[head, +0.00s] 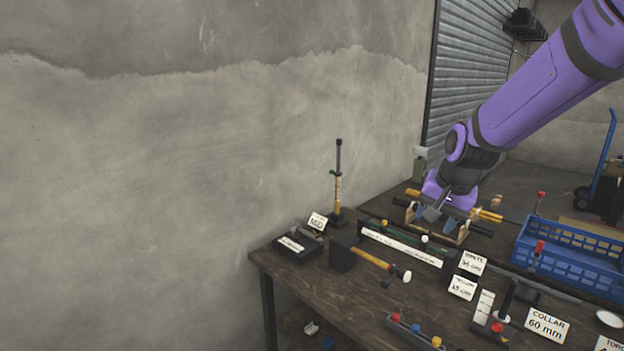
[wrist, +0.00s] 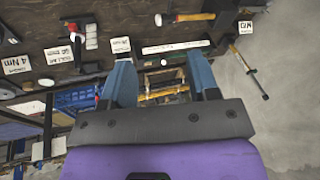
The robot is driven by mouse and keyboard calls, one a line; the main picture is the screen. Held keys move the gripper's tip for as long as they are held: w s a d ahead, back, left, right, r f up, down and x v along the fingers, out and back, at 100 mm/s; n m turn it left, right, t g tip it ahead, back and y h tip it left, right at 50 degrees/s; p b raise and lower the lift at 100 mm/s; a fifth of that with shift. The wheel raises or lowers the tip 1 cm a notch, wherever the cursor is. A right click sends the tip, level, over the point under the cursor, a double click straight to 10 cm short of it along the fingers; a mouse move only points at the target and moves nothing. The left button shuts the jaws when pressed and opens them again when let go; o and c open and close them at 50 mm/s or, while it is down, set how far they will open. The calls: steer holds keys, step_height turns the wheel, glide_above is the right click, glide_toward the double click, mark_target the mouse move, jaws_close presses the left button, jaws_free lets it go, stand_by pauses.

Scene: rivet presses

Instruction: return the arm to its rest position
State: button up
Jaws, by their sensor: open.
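My purple arm reaches in from the upper right in the head view, and my gripper (head: 434,212) is over the back part of the workbench (head: 330,290), above a wooden holder with yellow-handled tools. In the wrist view my gripper (wrist: 163,82) shows two blue-grey fingers spread apart, with nothing between them. The holder with yellow tools (wrist: 163,94) shows beyond the gap between the fingers. Whether the fingertips touch the holder cannot be told.
A tall black-and-yellow press tool (head: 338,185) stands near the wall. A hammer (head: 375,260), a blue crate (head: 570,250), label cards (head: 547,325) and coloured-knob tools (head: 415,330) crowd the bench. A concrete wall (head: 200,180) fills the left. Space above the bench's left end is clear.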

steer(key=s+d+r+n, duration=0.1)
steer(key=s+r+n, duration=0.1)
steer(key=s, duration=0.7)
steer(key=s+d+r+n+t, duration=0.1)
steer(key=s+d+r+n, duration=0.1)
steer(key=s+r, duration=0.3)
steer(key=s+d+r+n+h, duration=0.1)
steer(key=s+r+n, duration=0.1)
steer(key=s, duration=1.2)
steer(key=shift+d+r, duration=0.35)
steer(key=shift+r, duration=0.35)
